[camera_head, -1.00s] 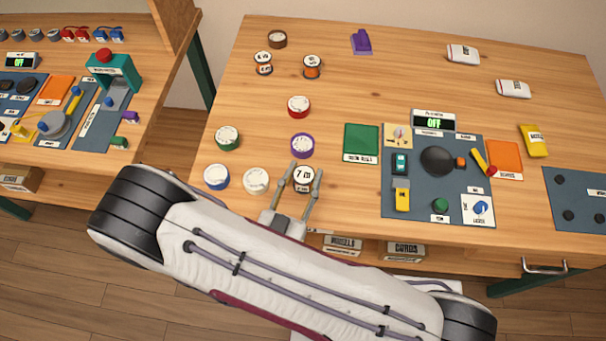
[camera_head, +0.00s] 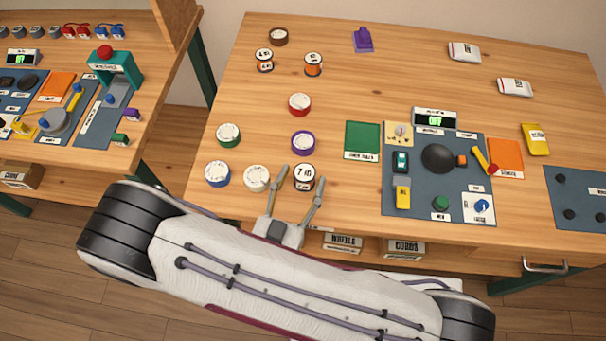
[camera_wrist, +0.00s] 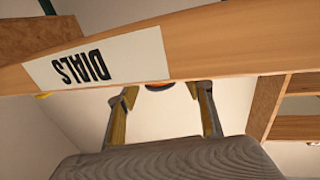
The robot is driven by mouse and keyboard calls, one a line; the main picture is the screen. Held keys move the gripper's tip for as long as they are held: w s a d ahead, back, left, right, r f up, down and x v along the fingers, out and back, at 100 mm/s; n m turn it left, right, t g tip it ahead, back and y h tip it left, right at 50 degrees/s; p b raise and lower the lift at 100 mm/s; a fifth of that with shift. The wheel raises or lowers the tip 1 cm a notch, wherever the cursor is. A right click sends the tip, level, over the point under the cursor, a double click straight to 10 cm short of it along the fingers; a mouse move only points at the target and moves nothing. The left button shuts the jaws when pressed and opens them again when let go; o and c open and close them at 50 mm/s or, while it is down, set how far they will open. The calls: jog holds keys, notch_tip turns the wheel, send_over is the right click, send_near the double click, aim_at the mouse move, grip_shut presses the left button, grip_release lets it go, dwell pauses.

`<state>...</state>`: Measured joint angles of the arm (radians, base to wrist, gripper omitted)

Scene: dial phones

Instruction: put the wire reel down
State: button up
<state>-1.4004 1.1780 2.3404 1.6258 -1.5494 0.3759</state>
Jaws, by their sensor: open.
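The wire reel (camera_head: 304,176), with a white top marked "7 in" and a dark rim, stands upright on the table near its front edge. My gripper (camera_head: 302,178) reaches in from the front, with its fingers spread open on either side of the reel. No grip on the reel shows. In the wrist view, the open fingers of my gripper (camera_wrist: 160,95) frame a small dark and orange sliver of what appears to be the reel (camera_wrist: 158,87). The rest of it is hidden behind the table's front edge there.
White (camera_head: 256,178), blue-rimmed (camera_head: 217,173) and purple (camera_head: 303,142) rolls stand close by. A green pad (camera_head: 362,140) and a blue-grey panel (camera_head: 420,212) with devices lie to the right. The table's front edge carries a "DIALS" label (camera_wrist: 98,62).

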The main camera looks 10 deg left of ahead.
aim_at(298, 182)
jog(key=shift+a+v, duration=0.15)
jog(key=shift+v, duration=0.8)
jog(key=shift+a+v, duration=0.15)
jog(key=shift+v, duration=1.8)
jog(key=shift+r, duration=0.1)
jog(key=shift+o, duration=0.6)
jog(key=shift+r, duration=0.15)
